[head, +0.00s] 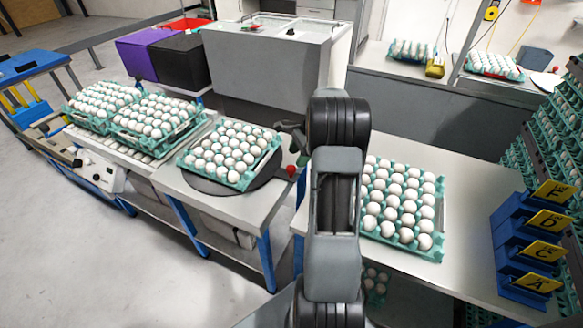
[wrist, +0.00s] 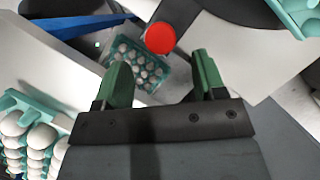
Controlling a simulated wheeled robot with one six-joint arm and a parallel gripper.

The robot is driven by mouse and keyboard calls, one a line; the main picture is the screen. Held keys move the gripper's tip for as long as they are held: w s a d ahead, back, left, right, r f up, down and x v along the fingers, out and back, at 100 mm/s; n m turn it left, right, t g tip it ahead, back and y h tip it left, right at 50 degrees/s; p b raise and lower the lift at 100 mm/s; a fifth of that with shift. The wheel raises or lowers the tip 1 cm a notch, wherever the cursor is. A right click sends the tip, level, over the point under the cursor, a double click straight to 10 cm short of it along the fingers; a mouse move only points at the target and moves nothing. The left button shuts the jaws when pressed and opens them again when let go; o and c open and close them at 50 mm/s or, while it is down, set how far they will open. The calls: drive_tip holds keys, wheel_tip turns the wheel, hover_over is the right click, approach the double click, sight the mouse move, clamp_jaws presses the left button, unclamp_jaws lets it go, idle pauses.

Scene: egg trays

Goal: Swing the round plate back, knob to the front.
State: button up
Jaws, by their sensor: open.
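The round plate (head: 262,175) is a dark disc on the table left of my arm. A teal tray of white eggs (head: 232,153) sits on it. Its red knob (head: 291,171) is at the plate's right edge. In the wrist view the knob (wrist: 160,38) shows as a red disc just beyond my fingertips, roughly centred between them, and part of the dark plate (wrist: 240,12) shows at the top. My gripper (wrist: 160,75) is open, with green fingers apart and nothing between them. In the head view my arm largely hides the gripper.
A tray of eggs (head: 433,250) sits on the right table, beside blue holders (head: 520,245) with yellow letter cards. More egg trays (head: 150,130) stand on the conveyor at left. A grey machine (head: 270,60) stands behind the plate. A lower egg tray shows in the wrist view (wrist: 138,68).

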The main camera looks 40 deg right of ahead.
sight(291, 168)
drive_tip(key=shift+x, duration=2.75)
drive_tip(key=shift+c, duration=0.2)
clamp_jaws()
drive_tip(key=shift+r, duration=0.1)
